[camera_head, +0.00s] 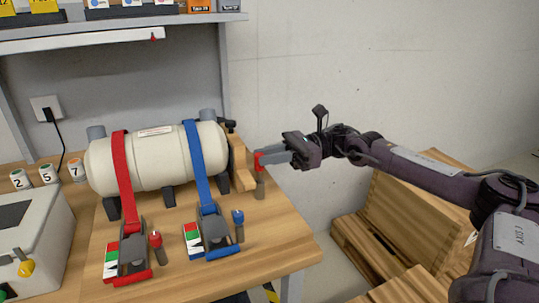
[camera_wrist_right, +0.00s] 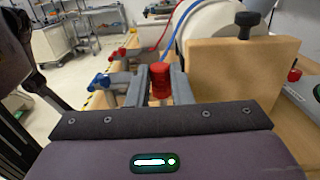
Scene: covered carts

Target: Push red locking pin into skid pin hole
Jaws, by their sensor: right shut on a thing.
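The red locking pin (camera_head: 259,161) is at the table's right edge, with a grey cylindrical part (camera_head: 260,188) below it. I cannot tell whether that part is the pin's shaft or a socket. My right gripper (camera_head: 262,160) reaches in from the right and is shut on the pin's red head. In the right wrist view the red head (camera_wrist_right: 159,78) sits upright between the two grey fingers (camera_wrist_right: 159,88). The pin is just right of a wooden block (camera_head: 238,160) at the tank's end. The skid pin hole cannot be made out. My left gripper is not in view.
A cream tank (camera_head: 155,165) lies under a red strap (camera_head: 122,170) and a blue strap (camera_head: 196,160), with buckles in front. Another red-topped pin (camera_head: 156,245) and a blue-topped pin (camera_head: 238,222) stand beside the buckles. A shelf (camera_head: 110,34) hangs above. Wooden crates (camera_head: 410,215) stand right.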

